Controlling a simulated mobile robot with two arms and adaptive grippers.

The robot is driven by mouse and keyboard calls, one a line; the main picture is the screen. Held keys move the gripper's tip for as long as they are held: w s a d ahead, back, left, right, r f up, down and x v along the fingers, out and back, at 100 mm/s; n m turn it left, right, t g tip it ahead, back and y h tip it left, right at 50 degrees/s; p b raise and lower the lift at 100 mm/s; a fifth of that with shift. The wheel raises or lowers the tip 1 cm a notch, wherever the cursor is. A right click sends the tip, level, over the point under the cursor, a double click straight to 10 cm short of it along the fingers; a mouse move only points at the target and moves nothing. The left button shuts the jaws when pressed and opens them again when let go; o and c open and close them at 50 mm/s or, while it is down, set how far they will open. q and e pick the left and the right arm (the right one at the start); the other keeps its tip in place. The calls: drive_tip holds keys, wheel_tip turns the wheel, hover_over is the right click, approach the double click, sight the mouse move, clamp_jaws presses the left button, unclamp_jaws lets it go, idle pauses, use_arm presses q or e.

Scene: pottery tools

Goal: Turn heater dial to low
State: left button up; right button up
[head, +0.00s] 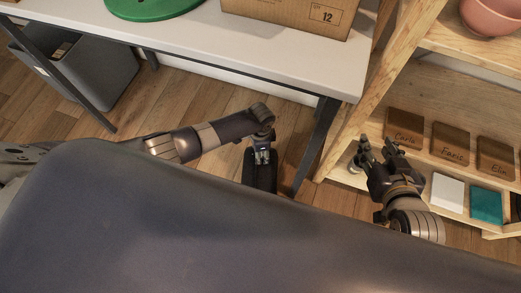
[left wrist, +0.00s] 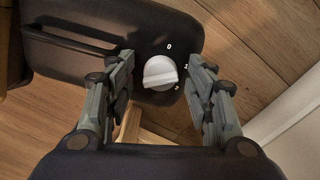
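The white heater dial (left wrist: 161,72) sits on a dark heater housing (left wrist: 185,28) marked 0, 1 and 2. The dial's raised ridge lies roughly crosswise, its right end near the 1 and 2 marks; which mark it points at is unclear. My left gripper (left wrist: 161,85) is open, its fingers on either side of the dial with gaps visible. In the head view my left gripper (head: 262,156) points down over a dark upright shape, and the dial is hidden. My right gripper (head: 379,146) is open and empty in front of the wooden shelf.
A white table (head: 200,45) with a cardboard box (head: 290,15) and green disc (head: 150,8) stands behind. Its dark legs are near my left arm. A wooden shelf (head: 360,105) with name blocks (head: 453,142) is at right. A grey bin (head: 85,75) is under the table.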

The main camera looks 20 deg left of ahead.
use_arm(q)
drive_tip(key=shift+r, duration=0.2)
drive_tip(key=shift+r, duration=3.8)
